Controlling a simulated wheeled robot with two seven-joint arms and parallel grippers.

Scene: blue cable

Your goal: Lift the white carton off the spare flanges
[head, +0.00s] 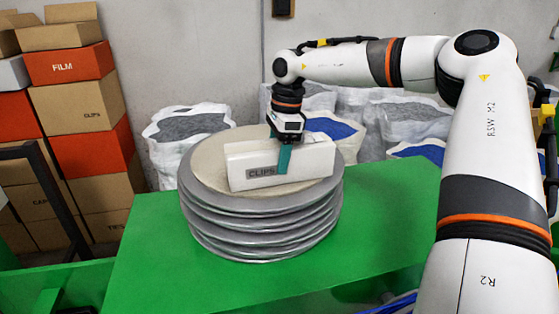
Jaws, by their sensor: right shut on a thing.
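The white carton (312,164), labelled CLIPS, is at the top of a stack of grey round flanges (262,232) with a beige top face. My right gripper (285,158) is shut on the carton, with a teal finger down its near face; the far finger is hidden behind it. The carton looks slightly tilted in the picture. I cannot tell whether its underside touches the top of the stack. My left gripper is not in view.
The stack stands on a green table (385,225) with free room to its right. White sacks (185,135) stand behind it. Brown and orange boxes (85,105) are piled at the left. A blue cable (390,304) shows at the bottom edge.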

